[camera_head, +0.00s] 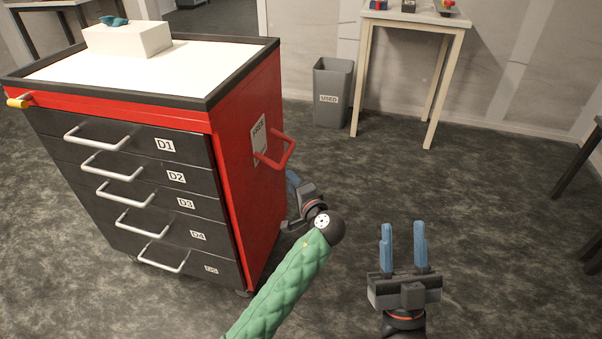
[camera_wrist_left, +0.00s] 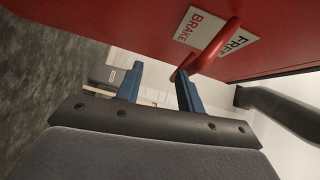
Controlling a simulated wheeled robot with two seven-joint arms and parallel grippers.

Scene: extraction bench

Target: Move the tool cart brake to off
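The tool cart (camera_head: 262,210) is red with dark drawers and stands at the left. A red loop handle (camera_head: 283,152) sticks out of its right side beside a white label (camera_head: 259,138). In the left wrist view the label (camera_wrist_left: 207,30) reads BRAKE and FREE, and the handle (camera_wrist_left: 213,48) reaches down to one fingertip. My right gripper (camera_head: 403,240) is open and empty over the floor.
A white box (camera_head: 128,42) with a teal item stands on the cart top. A yellow-tipped part (camera_head: 18,102) sits at its front left corner. A grey USED bin (camera_head: 333,95) and a pale table (camera_head: 415,22) stand at the back wall.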

